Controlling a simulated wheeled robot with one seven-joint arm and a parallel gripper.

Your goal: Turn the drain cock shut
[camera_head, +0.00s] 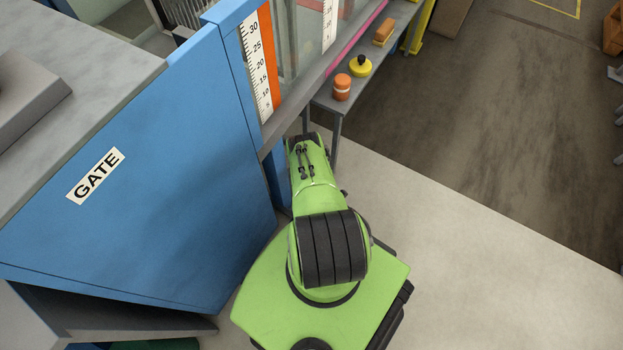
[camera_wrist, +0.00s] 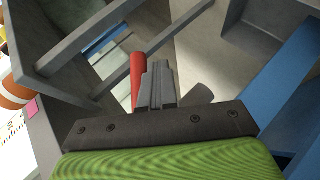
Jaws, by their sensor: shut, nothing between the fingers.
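In the wrist view a red rounded bar (camera_wrist: 138,76), which looks like the drain cock's lever, stands just left of my gripper (camera_wrist: 158,72). The fingers are shut together and empty. They partly overlap the bar's right side in the picture; I cannot tell whether they touch it. The cock's body is not clearly visible. In the head view my green arm reaches down beside the blue flume end, and my gripper and the cock are hidden.
The blue flume end wall (camera_head: 150,180) marked GATE stands on the left. A grey bench (camera_head: 335,108) holds an orange jar (camera_head: 342,88), a yellow round item (camera_head: 361,66) and an orange block (camera_head: 384,32). Grey frame bars (camera_wrist: 150,62) cross near my fingers.

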